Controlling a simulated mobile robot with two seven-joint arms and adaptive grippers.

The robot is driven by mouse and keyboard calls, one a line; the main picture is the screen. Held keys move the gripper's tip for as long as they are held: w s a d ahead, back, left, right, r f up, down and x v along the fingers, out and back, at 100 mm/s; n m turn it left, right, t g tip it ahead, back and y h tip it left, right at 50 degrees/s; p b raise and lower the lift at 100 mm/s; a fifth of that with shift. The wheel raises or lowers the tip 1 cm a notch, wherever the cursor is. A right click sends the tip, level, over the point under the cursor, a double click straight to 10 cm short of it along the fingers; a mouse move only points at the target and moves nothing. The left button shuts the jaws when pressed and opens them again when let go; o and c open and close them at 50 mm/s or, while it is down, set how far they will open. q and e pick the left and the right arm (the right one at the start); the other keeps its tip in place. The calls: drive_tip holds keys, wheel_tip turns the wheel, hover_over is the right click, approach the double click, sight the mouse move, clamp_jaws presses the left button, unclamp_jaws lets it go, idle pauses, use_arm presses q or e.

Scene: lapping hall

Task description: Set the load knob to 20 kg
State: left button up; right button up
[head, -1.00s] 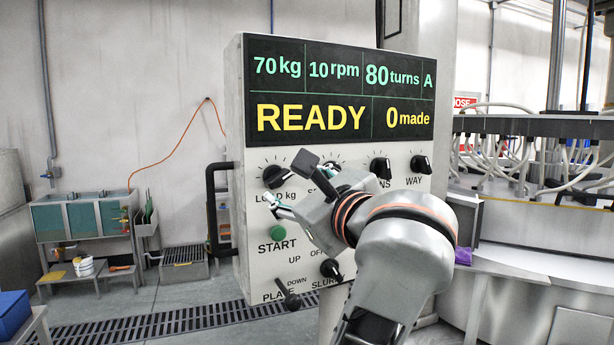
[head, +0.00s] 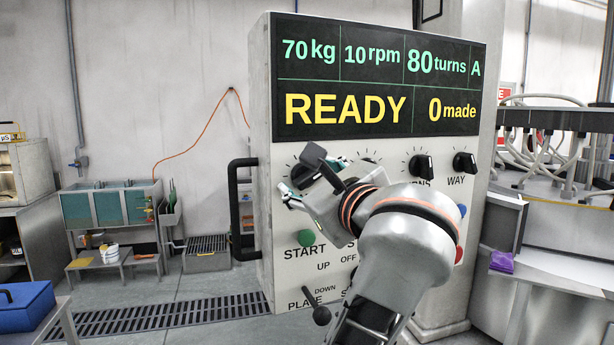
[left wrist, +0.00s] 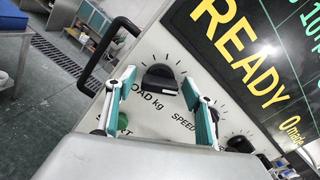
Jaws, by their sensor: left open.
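The control panel (head: 262,120) shows 70 kg, 10 rpm, 80 turns, A, READY and 0 made on its display (head: 380,78). The black load knob (head: 301,176) is at the left of the knob row, partly hidden by my gripper. In the left wrist view the load knob (left wrist: 160,77) shows above its partly covered "LOAD kg" label. My left gripper (head: 312,180) is open in front of it. In the wrist view the teal-edged fingers (left wrist: 158,80) stand on either side of the knob; I cannot tell whether they touch it. My right gripper is not in view.
The turns knob (head: 420,166) and way knob (head: 464,163) are farther right. The green start button (head: 306,237) and the plate lever (head: 321,315) are below. A black handle (head: 235,210) sticks out at the panel's left side.

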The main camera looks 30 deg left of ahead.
use_arm(q)
drive_tip(key=shift+s+d, duration=0.1)
drive_tip(key=c, duration=1.1)
